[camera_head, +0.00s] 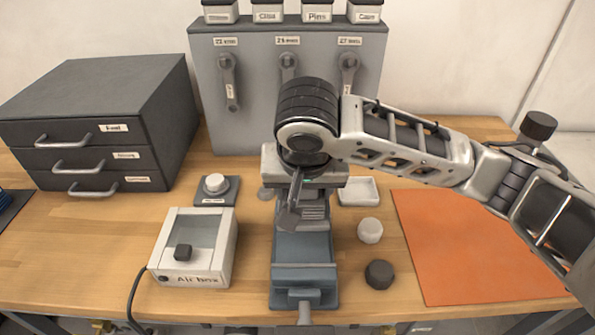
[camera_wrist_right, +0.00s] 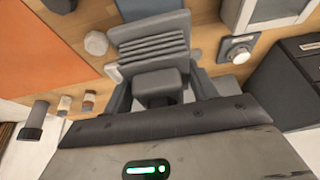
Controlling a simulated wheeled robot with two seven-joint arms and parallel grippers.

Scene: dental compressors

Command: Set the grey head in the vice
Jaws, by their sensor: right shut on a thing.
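The grey head (camera_head: 314,213) is a finned block under my right gripper (camera_head: 293,207), at the middle of the table. Its fins (camera_wrist_right: 150,44) show in the right wrist view, with a plain grey block nearer the camera between my fingers. My right gripper (camera_wrist_right: 160,90) is shut on the head and points down. The vice (camera_head: 304,250) is blue-grey and stands beneath, its screw handle toward the front. My gripper and wrist hide part of the vice jaws, so I cannot tell whether the head is seated or just above. My left gripper is not in view.
The air box (camera_head: 195,248) stands left of the vice, a knob on a dark plate (camera_head: 215,189) behind it. A white tray (camera_head: 359,191), a pale round piece (camera_head: 370,230) and a dark one (camera_head: 379,274) lie right. Further out are an orange mat (camera_head: 470,245) and a drawer cabinet (camera_head: 105,120).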

